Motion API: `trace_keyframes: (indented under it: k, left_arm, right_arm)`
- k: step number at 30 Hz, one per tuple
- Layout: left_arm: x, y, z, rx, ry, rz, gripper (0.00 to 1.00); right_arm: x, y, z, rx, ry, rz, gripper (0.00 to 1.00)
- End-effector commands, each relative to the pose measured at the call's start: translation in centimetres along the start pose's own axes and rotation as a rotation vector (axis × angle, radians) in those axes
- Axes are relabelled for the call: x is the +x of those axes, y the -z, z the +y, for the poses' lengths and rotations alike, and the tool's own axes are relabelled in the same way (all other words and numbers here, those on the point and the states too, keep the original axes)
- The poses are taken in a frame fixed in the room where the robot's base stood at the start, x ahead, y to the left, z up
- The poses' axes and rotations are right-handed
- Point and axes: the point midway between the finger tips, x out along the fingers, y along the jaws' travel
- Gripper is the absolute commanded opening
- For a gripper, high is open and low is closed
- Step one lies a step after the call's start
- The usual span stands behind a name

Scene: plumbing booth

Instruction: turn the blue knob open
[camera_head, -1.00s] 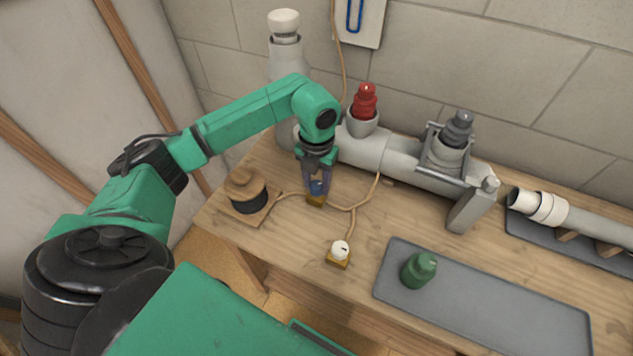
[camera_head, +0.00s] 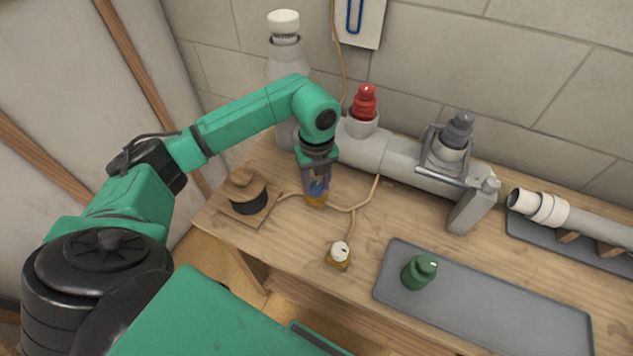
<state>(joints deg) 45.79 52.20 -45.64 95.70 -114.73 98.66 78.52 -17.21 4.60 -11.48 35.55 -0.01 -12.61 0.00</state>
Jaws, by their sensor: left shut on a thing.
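The blue knob (camera_head: 317,187) sits on a small brass valve body (camera_head: 316,201) on the wooden table, left of centre. My left gripper (camera_head: 317,185) comes down on it from above. Its fingers are shut on the blue knob and hide most of it, so its turn angle cannot be read. A tan cord runs along the table from both sides of this valve. A similar valve with a white knob (camera_head: 340,249) stands nearer the front edge. My right gripper does not show.
A grey pipe (camera_head: 390,157) with red (camera_head: 364,101) and grey (camera_head: 457,131) caps lies behind. A grey tray (camera_head: 480,305) with a green cap (camera_head: 419,271) lies front right. A white pipe (camera_head: 565,216) lies far right.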

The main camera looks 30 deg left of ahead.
Motion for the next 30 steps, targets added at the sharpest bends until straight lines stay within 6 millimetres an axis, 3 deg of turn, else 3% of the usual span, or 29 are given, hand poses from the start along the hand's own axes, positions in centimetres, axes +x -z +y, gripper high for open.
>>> trace_keyframes:
  k: [17,18,20,30]
  left_arm:
    - [-0.34,-0.28,-0.14,-0.039,0.008,-0.007,0.0]
    - [-0.34,-0.28,-0.14,-0.039,0.008,-0.007,0.56]
    - [-0.31,-0.25,-0.12,-0.038,0.007,-0.006,0.74]
    - [-0.32,-0.1,-0.08,-0.035,0.004,-0.003,0.74]
  right_arm:
    - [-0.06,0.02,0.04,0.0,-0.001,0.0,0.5]
    - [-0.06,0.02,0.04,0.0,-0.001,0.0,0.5]
    - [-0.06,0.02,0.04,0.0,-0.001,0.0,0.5]
    - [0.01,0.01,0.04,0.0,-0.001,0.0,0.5]
